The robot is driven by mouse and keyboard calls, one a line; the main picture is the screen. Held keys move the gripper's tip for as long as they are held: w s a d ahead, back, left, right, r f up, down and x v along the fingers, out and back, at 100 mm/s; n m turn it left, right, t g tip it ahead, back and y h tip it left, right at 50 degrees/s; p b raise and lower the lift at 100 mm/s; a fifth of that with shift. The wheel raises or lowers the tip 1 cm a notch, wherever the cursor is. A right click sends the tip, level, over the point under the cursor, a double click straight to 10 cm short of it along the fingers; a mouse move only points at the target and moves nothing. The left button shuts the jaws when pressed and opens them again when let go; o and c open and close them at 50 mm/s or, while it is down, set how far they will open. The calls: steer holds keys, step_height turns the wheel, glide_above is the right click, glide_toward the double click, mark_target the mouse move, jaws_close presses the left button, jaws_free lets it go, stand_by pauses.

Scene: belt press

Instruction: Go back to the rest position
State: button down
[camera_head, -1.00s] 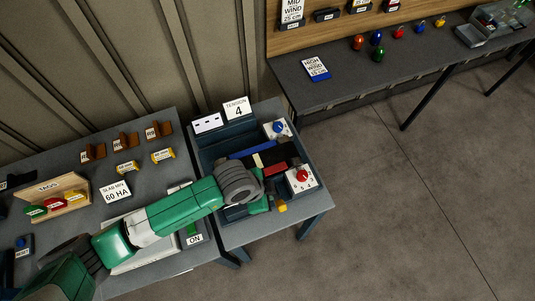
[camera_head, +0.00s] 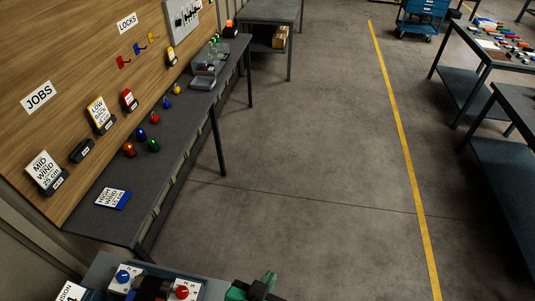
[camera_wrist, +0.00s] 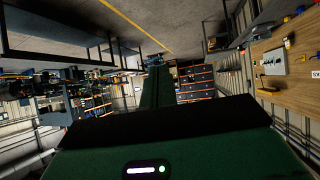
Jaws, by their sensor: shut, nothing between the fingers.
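My gripper (camera_wrist: 154,64) shows in the wrist view as a narrow green and dark shape beyond its broad green housing. It is shut and empty, pointing over open space. In the head view, a green and black part of my arm shows at the bottom edge, right of the press bench (camera_head: 205,287). The rest of the arm is out of that view. A blue knob (camera_head: 122,277) and a red knob (camera_head: 182,292) show on the press bench, which the frame cuts off.
Dark tables (camera_head: 500,150) stand at the right. The floor (camera_head: 300,150) with a yellow line (camera_head: 400,140) between is clear.

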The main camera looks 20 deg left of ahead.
steer(key=w+d+r+t, duration=0.2)
steer(key=w+r, duration=0.1)
steer(key=r, duration=0.5)
steer(key=w+d+r+t, duration=0.2)
steer(key=w+r, duration=0.1)
steer(key=r, duration=0.4)
steer(key=s+d+r+t, duration=0.1)
steer(key=s+r+t, duration=0.1)
steer(key=r, duration=1)
steer(key=s+d+r+t, duration=0.2)
steer(key=s+r+t, duration=0.1)
steer(key=r, duration=0.8)
steer(key=s+d+r+t+y, duration=0.1)
steer(key=r+t, duration=0.3)
steer(key=r, duration=0.8)
steer(key=shift+s+d+r+t, duration=0.3)
steer(key=shift+s+t, duration=0.1)
steer(key=shift+s, duration=0.25)
steer(key=shift+a+f, duration=0.1)
steer(key=shift+f, duration=0.05)
